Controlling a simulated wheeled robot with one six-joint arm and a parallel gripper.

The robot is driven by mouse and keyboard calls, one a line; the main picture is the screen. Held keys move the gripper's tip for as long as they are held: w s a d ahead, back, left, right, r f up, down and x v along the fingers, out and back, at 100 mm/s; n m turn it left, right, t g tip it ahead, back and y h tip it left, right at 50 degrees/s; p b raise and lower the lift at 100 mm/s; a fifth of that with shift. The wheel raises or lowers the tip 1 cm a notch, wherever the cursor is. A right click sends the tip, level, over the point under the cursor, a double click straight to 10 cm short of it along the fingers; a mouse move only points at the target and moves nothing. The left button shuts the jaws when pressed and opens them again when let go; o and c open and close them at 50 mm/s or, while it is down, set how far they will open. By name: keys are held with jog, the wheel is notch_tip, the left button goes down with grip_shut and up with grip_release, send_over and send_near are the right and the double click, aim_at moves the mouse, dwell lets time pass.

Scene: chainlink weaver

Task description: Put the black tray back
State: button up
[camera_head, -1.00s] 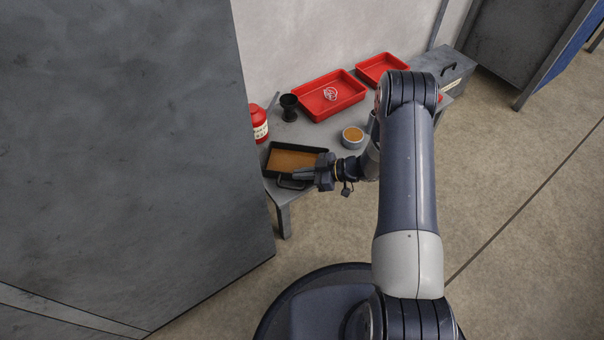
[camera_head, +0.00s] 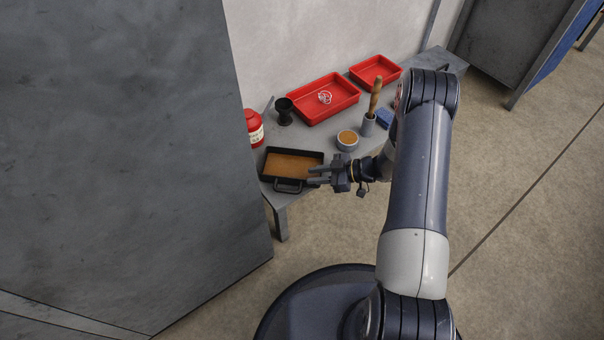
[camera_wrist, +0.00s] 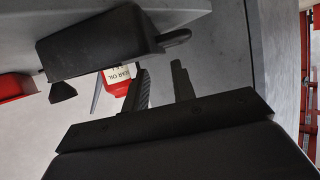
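The black tray (camera_head: 268,176) sits on the grey table near its front left corner, with a brown layer inside and a handle (camera_head: 288,187) on its front side. My gripper (camera_head: 318,176) is just right of the tray, its fingers pointing left. The fingers are apart with nothing between them. In the wrist view the tray (camera_wrist: 95,42) shows at the upper left with its handle (camera_wrist: 175,38) sticking out to the right. There my gripper (camera_wrist: 161,76) is open, the tray beyond its fingertips and apart from them.
On the table (camera_head: 315,142) stand two red trays (camera_head: 322,112) (camera_head: 375,72), a black cup (camera_head: 284,113), a red bottle (camera_head: 254,128), a small bowl (camera_head: 347,145), a holder with a wooden-handled tool (camera_head: 374,97) and a blue block (camera_head: 384,119). A tall grey panel (camera_head: 110,130) borders the left.

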aim_at(297, 179)
jog(key=p+v, duration=0.1)
jog(key=v, duration=0.4)
jog(key=shift+s+d+r, duration=0.1)
jog(key=shift+d+r, duration=0.05)
jog(key=shift+d, duration=0.2)
jog(key=b+x, duration=0.3)
jog(key=x, duration=0.9)
jog(key=shift+f+b, duration=0.2)
jog(key=shift+b, duration=0.15)
jog(key=shift+r+p, duration=0.95)
jog(key=shift+r, duration=1.05)
